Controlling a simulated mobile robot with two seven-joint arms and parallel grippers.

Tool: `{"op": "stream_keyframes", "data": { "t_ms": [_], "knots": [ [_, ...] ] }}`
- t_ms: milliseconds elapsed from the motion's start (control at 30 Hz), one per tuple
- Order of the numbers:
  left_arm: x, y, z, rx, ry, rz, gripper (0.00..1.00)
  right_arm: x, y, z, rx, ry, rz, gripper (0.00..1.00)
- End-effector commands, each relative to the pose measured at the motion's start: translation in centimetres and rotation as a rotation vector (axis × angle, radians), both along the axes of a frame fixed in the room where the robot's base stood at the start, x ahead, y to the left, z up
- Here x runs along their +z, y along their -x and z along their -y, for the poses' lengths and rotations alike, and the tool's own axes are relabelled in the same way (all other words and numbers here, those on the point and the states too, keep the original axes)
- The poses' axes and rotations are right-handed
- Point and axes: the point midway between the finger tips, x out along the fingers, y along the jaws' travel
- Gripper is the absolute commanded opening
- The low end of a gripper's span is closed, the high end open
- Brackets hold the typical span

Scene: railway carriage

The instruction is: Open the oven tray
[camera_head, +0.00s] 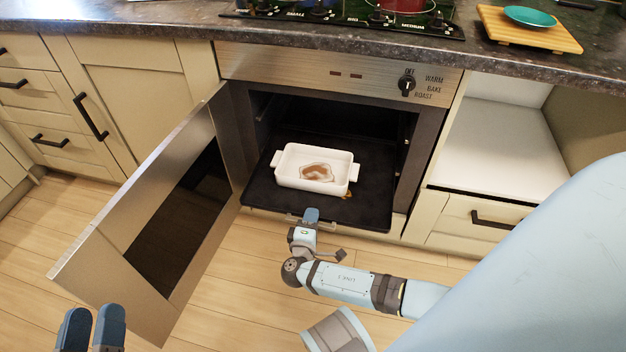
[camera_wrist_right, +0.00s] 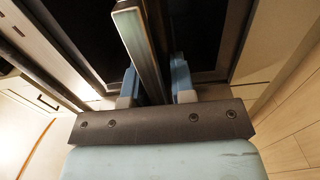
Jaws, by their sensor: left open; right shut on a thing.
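The black oven tray (camera_head: 262,185) lies in the open oven, its front edge close to the oven's front opening. A white baking dish (camera_head: 285,178) with a brown stain inside stands on it. My right gripper (camera_head: 311,215) is at the middle of the tray's front edge. In the right wrist view its blue fingers (camera_wrist_right: 155,82) stand on both sides of a light, narrow bar (camera_wrist_right: 140,45), which looks like the tray's front edge or handle; the gripper is shut on it. My left gripper (camera_head: 92,328) is open and empty at the bottom left, apart from everything.
The oven door (camera_head: 130,240) is swung wide open to the left, between my left gripper and the oven. The control knob (camera_head: 406,85) is above the opening. An empty white shelf (camera_head: 495,150) is to the right. The wooden floor (camera_head: 235,290) before the oven is clear.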

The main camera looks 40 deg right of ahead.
Motion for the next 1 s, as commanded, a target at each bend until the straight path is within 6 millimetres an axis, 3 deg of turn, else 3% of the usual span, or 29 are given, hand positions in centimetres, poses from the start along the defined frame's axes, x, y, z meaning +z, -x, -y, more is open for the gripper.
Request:
{"op": "stream_keyframes", "data": {
  "t_ms": [300, 700, 733, 767, 1000],
  "knots": [
    [0.24, 0.03, 0.00, 0.003, 0.007, 0.010, 0.43, 0.27, 0.89, -1.17, 0.000, 0.002, 0.004, 0.00],
    [0.27, 0.07, 0.01, 0.004, 0.009, 0.009, 0.43, 0.27, 0.94, -1.26, 0.000, 0.003, 0.005, 0.00],
    [0.28, 0.08, 0.01, 0.004, 0.009, 0.009, 0.43, 0.27, 0.94, -1.26, 0.000, 0.002, 0.004, 0.30],
    [0.29, 0.08, 0.01, 0.004, 0.009, 0.009, 0.43, 0.26, 0.94, -1.26, 0.000, 0.002, 0.004, 0.37],
    [0.46, 0.13, -0.01, 0.004, 0.010, 0.012, 0.43, 0.13, 1.00, -1.25, 0.000, 0.001, 0.002, 0.38]
  ]
}}
